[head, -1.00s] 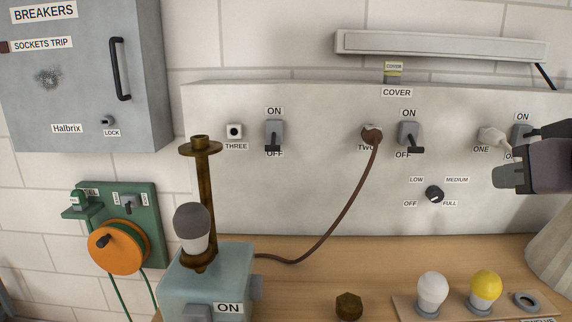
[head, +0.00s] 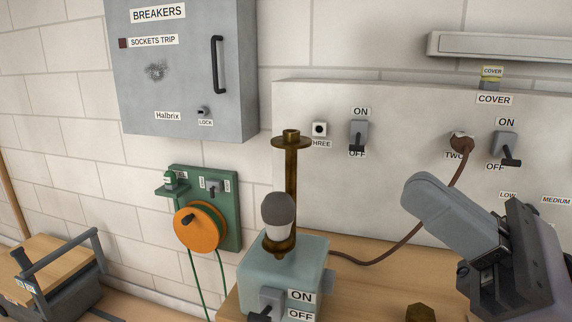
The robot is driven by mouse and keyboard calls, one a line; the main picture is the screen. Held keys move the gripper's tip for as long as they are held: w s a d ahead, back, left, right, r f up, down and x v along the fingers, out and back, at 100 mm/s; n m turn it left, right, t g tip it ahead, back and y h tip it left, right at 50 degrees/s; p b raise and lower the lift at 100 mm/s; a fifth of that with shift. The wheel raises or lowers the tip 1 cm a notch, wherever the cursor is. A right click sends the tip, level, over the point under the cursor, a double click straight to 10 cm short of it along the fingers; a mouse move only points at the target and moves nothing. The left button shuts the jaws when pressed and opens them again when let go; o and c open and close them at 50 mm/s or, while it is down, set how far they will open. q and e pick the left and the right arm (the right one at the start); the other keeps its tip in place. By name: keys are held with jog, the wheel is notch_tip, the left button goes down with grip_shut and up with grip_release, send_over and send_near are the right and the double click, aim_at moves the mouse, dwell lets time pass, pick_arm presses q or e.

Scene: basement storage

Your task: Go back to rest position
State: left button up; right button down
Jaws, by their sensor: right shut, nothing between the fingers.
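My right gripper (head: 424,197) comes in from the lower right with its grey fingers shut and nothing held between them. It is in front of the white socket panel (head: 390,100) and hides part of it, including the area below socket TWO. My left gripper is out of view.
A teal box (head: 255,263) with a brass post and a bulb stands on the wooden bench.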

jog(key=w+d+f+m+t+h, duration=0.1)
jog(key=w+d+m+t+h, duration=0.15)
jog(key=m+t, duration=0.45)
jog(key=w+d+f+m+t+h, duration=0.1)
jog(key=w+d+m+t+h, duration=0.2)
jog(key=m, duration=0.6)
jog(key=w+d+f+m+g+h, duration=0.15)
jog(key=d+f+m+h, duration=0.25)
jog(key=f+m+h, duration=0.65)
jog(key=w+d+f+m+t+h, duration=0.15)
jog(key=d+f+m+h, duration=0.5)
jog(key=m, duration=0.65)
jog(key=s+a+f+m+g+h, duration=0.1)
jog(key=s+f+m+g, duration=0.25)
jog(key=f, duration=0.45)
jog(key=s+a+f+m+g+h, duration=0.1)
jog(key=s+f+m+g, duration=0.15)
jog(key=f+g, duration=0.4)
jog(key=s+a+f+m+g+y, duration=0.25)
jog(key=s+f+m+g, duration=0.3)
jog(key=s+f, duration=0.7)
jog(key=w+a+f+t+y, duration=0.2)
jog(key=w+a+f+t, duration=0.2)
jog(key=w+f+t, duration=0.25)
notch_tip(320, 180, up, 12)
jog(key=n+p, duration=0.1)
jog(key=p, duration=1.2)
jog(key=shift+d+p, duration=0.3)
jog(key=shift+d, duration=0.1)
